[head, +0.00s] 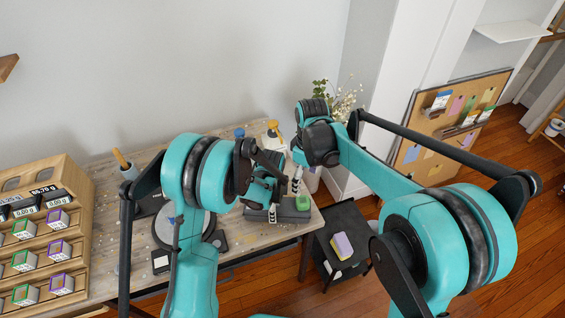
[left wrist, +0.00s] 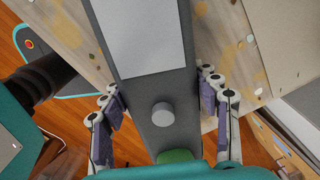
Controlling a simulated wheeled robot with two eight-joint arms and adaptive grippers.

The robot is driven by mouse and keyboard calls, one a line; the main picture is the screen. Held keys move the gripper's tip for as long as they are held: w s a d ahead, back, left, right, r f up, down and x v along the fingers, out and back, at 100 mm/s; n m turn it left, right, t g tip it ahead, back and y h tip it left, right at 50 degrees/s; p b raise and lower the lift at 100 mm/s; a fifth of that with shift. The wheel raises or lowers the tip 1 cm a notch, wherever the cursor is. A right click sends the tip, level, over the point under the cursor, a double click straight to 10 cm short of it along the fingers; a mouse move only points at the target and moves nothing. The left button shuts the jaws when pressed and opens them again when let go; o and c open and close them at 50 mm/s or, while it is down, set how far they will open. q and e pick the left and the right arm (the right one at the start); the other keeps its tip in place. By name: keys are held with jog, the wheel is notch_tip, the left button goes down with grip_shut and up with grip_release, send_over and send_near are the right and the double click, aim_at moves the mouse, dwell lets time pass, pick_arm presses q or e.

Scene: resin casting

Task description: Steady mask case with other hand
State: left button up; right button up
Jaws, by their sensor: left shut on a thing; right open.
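A long dark grey case (head: 290,216), apparently the mask case, lies at the right end of the workbench. In the left wrist view the case (left wrist: 150,95) shows a pale panel and a round grey knob. My left gripper (left wrist: 158,85) is shut on it, with purple-padded fingers on both sides. In the head view my left gripper (head: 272,212) is partly hidden by its arm. A green object (head: 302,203) sits at the case's right end. My right gripper (head: 297,180) is open just above and behind that end; its wrist hides part of it, and contact cannot be told.
The wooden workbench (head: 103,232) carries a round dark device (head: 170,232) left of the case. A rack of small boxes (head: 40,245) stands far left. Flowers (head: 340,98) stand behind.

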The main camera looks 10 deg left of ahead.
pick_arm(q)
jog(key=o, duration=1.4)
